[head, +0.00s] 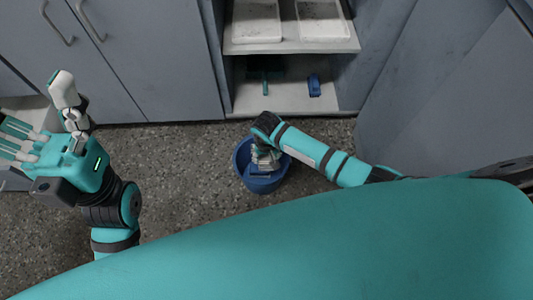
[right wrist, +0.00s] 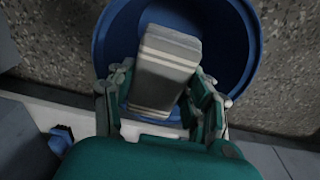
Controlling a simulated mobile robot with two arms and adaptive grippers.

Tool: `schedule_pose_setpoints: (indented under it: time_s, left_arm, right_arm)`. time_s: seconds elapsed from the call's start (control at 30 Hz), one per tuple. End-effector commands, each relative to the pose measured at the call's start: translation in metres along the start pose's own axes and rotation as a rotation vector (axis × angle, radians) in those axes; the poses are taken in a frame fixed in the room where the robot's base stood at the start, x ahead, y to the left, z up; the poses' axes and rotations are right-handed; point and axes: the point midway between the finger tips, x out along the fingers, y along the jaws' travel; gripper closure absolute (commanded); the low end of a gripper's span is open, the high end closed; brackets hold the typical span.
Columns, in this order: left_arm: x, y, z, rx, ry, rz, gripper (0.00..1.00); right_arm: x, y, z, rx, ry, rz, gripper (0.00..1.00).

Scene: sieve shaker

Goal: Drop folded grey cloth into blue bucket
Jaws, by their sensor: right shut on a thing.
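The blue bucket (head: 266,186) stands on the floor in front of the open shelf. In the right wrist view its round blue opening (right wrist: 243,45) fills the upper part. My right gripper (head: 266,158) points down over the bucket's opening. In the right wrist view, its fingers (right wrist: 160,92) are shut on the folded grey cloth (right wrist: 168,55), a thick pad with pale stripes that lies over the opening. In the head view the cloth is mostly hidden by the hand. My left gripper (head: 48,128) is at the left, away from the bucket, with its fingers spread and empty.
A shelf unit (head: 290,98) behind the bucket holds white trays (head: 255,22) and a small blue object (head: 314,85). Grey cabinets (head: 150,60) with handles stand at the left, and a grey panel (head: 440,95) at the right. The speckled floor (head: 185,180) left of the bucket is clear.

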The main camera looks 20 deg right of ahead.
Motion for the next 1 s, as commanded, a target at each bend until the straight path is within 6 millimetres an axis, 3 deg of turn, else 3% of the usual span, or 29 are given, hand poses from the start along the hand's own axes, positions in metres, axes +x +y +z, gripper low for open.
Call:
schedule_pose_setpoints:
  time_s: [0.03,0.2,0.57,0.77,1.0]
  left_arm:
    - [0.000,0.000,0.000,0.000,0.000,0.000,0.00]
    - [0.000,0.000,0.000,0.000,-0.001,0.000,0.00]
    - [0.000,0.000,0.000,0.000,-0.002,0.000,0.00]
    - [0.000,0.000,0.000,0.000,-0.002,0.000,0.00]
    - [0.000,0.000,0.000,0.000,-0.002,0.000,0.00]
  right_arm:
    - [0.000,0.000,0.000,0.000,0.000,0.000,0.45]
    - [0.000,0.000,0.000,0.000,0.000,0.000,0.23]
    - [-0.005,0.000,0.000,0.000,0.000,-0.001,0.22]
    - [-0.035,-0.001,-0.001,0.000,0.003,-0.003,0.22]
    - [-0.087,0.000,-0.001,-0.001,0.003,-0.003,0.22]
